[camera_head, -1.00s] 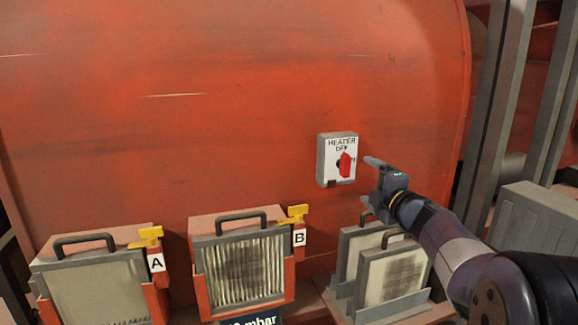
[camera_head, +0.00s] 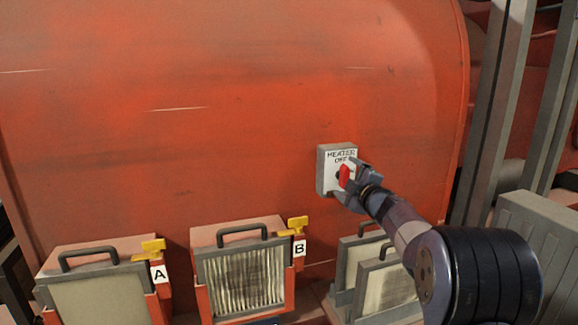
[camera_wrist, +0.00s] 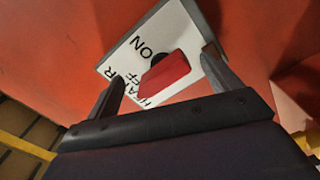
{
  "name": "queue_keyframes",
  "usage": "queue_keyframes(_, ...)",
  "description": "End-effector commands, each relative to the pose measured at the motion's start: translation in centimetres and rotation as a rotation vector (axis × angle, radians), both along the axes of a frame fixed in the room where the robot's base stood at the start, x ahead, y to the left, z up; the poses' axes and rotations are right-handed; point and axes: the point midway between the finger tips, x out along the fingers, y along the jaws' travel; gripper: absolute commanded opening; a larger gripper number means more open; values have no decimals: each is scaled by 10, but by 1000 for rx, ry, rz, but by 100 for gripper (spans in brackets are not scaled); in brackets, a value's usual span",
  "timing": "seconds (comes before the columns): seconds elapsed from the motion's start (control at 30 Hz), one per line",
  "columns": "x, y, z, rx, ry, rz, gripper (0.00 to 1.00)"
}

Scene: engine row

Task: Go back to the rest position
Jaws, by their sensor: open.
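My gripper (camera_head: 352,180) is at the heater switch box on the red tank wall, its two fingers apart. In the wrist view the open fingers (camera_wrist: 163,80) stand on either side of the red knob (camera_wrist: 165,72), with gaps between finger and knob. The grey box has a white label plate (camera_wrist: 140,50) reading HEATER, OFF and ON. In the head view the box (camera_head: 323,172) shows left of my gripper, and the red knob (camera_head: 344,175) is partly hidden by a finger. The exact direction of the knob is hard to tell.
Filter A (camera_head: 95,295) and filter B (camera_head: 240,279), each with a handle and yellow lever, stand below left. More filter panels (camera_head: 385,290) stand in a rack under my arm. Grey posts (camera_head: 492,120) and a grey box (camera_head: 545,240) are at the right. The wall left of the switch is clear.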

Motion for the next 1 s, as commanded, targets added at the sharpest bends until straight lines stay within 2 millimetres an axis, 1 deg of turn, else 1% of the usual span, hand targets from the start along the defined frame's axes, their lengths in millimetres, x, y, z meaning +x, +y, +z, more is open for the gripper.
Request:
queue_keyframes(0.07,0,-1,3,76,25,-1,85)
queue_keyframes(0.5,0,-2,1,500,163,-2,85)
queue_keyframes(1.0,1,-3,-2,949,308,-1,85)
